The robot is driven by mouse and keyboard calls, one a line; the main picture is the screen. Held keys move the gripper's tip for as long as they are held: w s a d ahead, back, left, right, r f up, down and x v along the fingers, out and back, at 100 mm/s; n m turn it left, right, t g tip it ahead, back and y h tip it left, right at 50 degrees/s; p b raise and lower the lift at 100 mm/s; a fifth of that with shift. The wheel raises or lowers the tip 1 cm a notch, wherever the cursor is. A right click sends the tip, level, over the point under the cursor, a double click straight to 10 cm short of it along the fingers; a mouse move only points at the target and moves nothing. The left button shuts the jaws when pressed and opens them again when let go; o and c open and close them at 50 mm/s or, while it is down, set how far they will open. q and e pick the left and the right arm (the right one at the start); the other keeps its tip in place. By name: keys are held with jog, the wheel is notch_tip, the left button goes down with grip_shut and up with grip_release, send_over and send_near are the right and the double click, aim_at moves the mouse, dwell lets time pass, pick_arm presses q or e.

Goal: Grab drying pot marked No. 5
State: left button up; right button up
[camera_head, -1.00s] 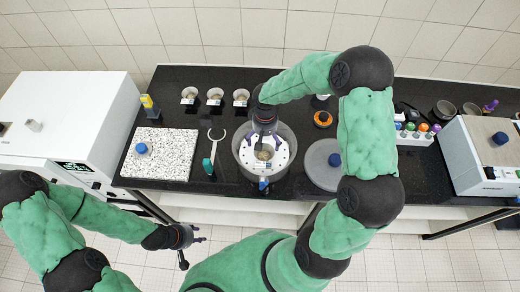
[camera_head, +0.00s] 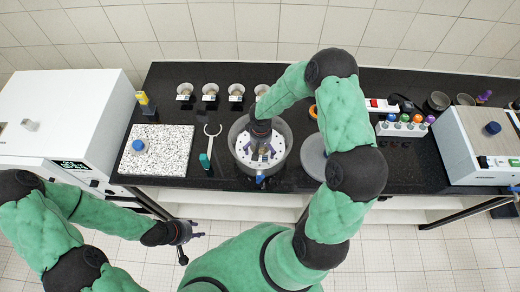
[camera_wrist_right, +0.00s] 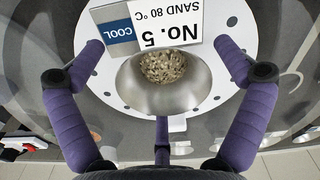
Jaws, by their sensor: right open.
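The drying pot marked No. 5 (camera_wrist_right: 165,98) is a metal bowl of grainy sand. Its label (camera_wrist_right: 165,33) reads "No. 5, SAND 80 °C, COOL" upside down in the right wrist view. It stands on a white perforated plate (camera_wrist_right: 105,78) inside a round glass vessel (camera_head: 287,160) in the head view. My right gripper (camera_wrist_right: 160,47) is open over it, with purple fingers spread to both sides and a third at the near side, none visibly closed on it. My left gripper (camera_head: 199,229) is open and empty in front of the bench.
Several small labelled pots (camera_head: 210,89) stand along the back. A tong-like tool (camera_head: 206,154) and a speckled slab (camera_head: 172,162) lie left of the vessel. A grey lid (camera_head: 314,158) lies right, partly behind my arm. White (camera_head: 62,105) and grey (camera_head: 455,150) machines flank the bench.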

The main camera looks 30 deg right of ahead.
jog(key=c, duration=1.2)
jog(key=shift+r, duration=0.15)
